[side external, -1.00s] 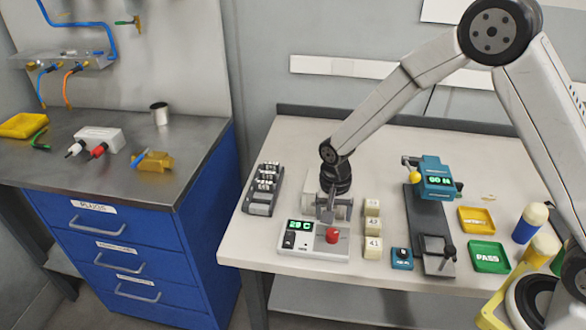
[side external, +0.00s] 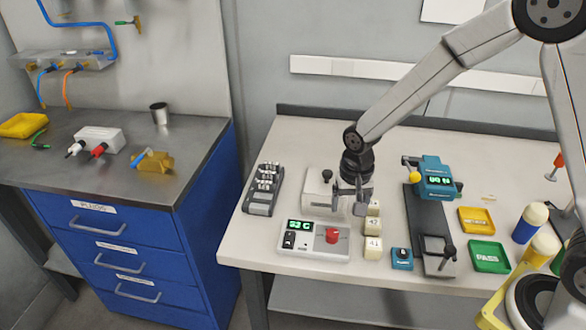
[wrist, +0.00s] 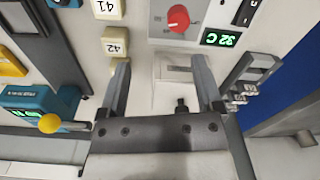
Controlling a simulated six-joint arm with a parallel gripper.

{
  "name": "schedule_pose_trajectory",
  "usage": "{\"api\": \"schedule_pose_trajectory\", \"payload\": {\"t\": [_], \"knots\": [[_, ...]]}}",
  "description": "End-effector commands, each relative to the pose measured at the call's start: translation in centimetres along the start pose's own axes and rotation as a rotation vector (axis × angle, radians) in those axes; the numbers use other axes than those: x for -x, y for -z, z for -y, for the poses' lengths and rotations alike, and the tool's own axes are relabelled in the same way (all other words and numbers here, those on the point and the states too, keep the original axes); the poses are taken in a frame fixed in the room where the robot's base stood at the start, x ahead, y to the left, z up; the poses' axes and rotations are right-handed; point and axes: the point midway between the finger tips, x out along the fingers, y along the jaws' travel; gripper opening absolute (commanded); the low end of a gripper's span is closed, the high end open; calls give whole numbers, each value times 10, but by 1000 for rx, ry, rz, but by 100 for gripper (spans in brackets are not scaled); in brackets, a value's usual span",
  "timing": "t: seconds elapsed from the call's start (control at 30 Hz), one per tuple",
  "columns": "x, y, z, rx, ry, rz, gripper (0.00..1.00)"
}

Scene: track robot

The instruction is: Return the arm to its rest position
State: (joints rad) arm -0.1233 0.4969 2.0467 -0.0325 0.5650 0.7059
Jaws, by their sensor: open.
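My gripper (side external: 353,207) hangs pointing down over the white bench, beside the right edge of a small white box-shaped device (side external: 318,196). In the wrist view my gripper (wrist: 160,64) shows its two fingers well apart, with nothing held between them. The white device (wrist: 172,97) and the control box with the red knob (wrist: 178,18) lie below the fingers. My arm reaches in from the upper right, bent at the elbow.
The control box (side external: 300,246) shows green digits. Cream numbered blocks (side external: 373,247) stand close right of my gripper. A black rack (side external: 261,200) stands left. Right are a teal tester (side external: 437,172), a yellow tray (side external: 476,219) and a green PASS tray (side external: 489,257). Bench space behind is clear.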

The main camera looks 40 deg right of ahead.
Motion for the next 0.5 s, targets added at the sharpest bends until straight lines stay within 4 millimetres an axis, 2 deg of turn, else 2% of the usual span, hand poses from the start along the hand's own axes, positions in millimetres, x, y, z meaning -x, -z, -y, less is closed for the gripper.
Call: {"api": "schedule_pose_trajectory", "payload": {"t": [0.2, 0.5], "knots": [[29, -20, -36, 185, 42, -58, 84], [51, -54, -80, 433, 67, -146, 84]]}}
